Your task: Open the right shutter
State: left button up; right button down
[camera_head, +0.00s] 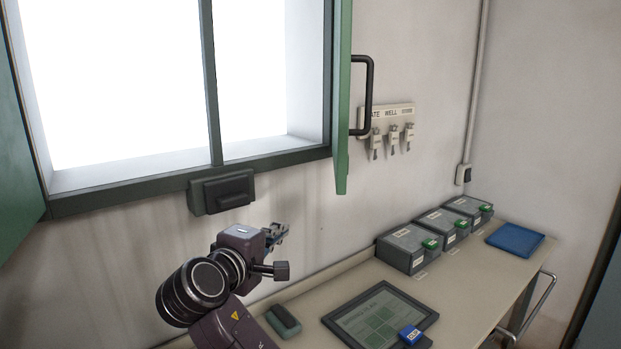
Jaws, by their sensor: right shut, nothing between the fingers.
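The right shutter (342,110) is a green panel at the right side of the window. It stands swung out from the frame and is seen nearly edge-on. Its black bar handle (370,95) sticks out to the right of it. My right gripper (279,233) is shut and empty, below the window and to the lower left of the shutter, apart from it and from the handle. My left gripper is not in view.
The left shutter (14,150) stands open at the left edge. A dark block (222,191) sits under the window frame. Keys hang on a wall rack (388,125). The counter (455,277) below holds grey boxes (407,248), a blue tray (515,239) and a framed panel (372,312).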

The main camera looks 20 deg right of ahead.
notch_tip(320, 180, up, 9)
jog(key=a+t+h, duration=0.1)
jog(key=a+h, duration=0.1)
jog(key=w+d+p, duration=0.5)
jog(key=d, duration=0.5)
jog(key=shift+w+d+p, duration=0.25)
jog(key=shift+d+p, duration=0.1)
jog(key=shift+p, duration=0.05)
jog(key=shift+f, duration=0.1)
